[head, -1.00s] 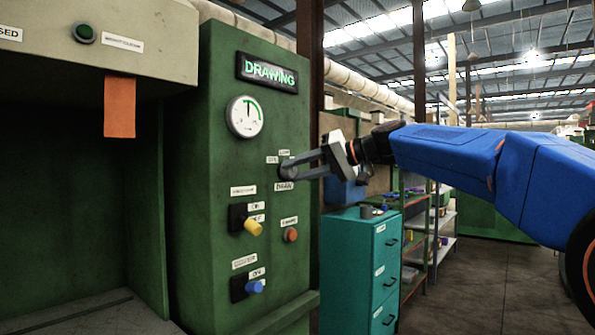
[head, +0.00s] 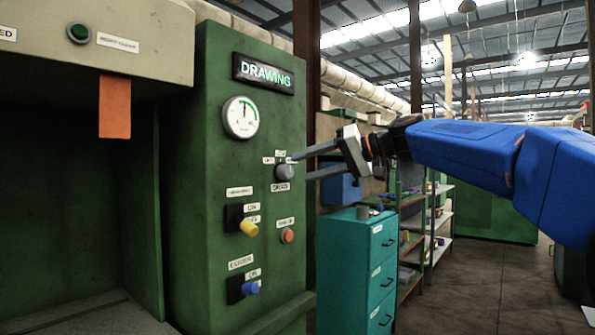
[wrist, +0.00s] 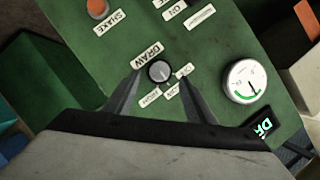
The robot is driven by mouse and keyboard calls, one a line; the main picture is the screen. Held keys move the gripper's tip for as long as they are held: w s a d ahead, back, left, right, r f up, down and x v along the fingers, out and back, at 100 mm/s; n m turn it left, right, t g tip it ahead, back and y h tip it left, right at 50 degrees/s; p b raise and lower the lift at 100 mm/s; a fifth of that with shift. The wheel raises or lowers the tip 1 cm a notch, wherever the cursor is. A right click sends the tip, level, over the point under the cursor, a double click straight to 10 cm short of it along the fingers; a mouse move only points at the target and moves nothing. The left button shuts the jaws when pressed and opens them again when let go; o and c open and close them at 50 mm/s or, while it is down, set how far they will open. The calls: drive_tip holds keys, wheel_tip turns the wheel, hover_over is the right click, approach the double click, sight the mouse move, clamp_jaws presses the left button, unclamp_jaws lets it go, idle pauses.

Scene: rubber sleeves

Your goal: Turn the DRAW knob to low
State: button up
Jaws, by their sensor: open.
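The DRAW knob (head: 284,172) is a small round grey knob on the green panel, below the dial gauge. In the wrist view the knob (wrist: 159,71) shows between my two fingers, with the DRAW label on one side and three small position labels on the other. Its pointer is too small to read with certainty. My gripper (head: 300,168) is open and empty. Its fingertips are just to the right of the knob in the head view, seemingly a little out from the panel. In the wrist view my gripper (wrist: 160,76) has one finger on each side of the knob.
The dial gauge (head: 241,117) and the DRAWING sign (head: 264,73) are above the knob. Below are a yellow switch (head: 249,227), an orange button (head: 287,236) and a blue switch (head: 250,288). A teal cabinet (head: 350,262) stands right of the panel.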

drive_tip(key=v, duration=1.2)
drive_tip(key=shift+d, duration=0.35)
drive_tip(key=shift+s+r, duration=0.1)
drive_tip(key=s+d+f+m+h, duration=0.1)
drive_tip(key=s+d+f+h, duration=0.3)
drive_tip(key=s+f, duration=0.7)
drive_tip(key=s+d+f+m+h, duration=0.1)
drive_tip(key=s+d+f+h, duration=0.4)
drive_tip(key=s+f, duration=0.6)
drive_tip(key=s+d+f+m+h, duration=0.2)
drive_tip(key=s+d+f+h, duration=0.2)
drive_tip(key=f, duration=2.5)
drive_tip(key=s+d, duration=0.3)
drive_tip(key=s, duration=0.5)
drive_tip(key=shift+g+h, duration=0.4)
drive_tip(key=shift+d, duration=0.15)
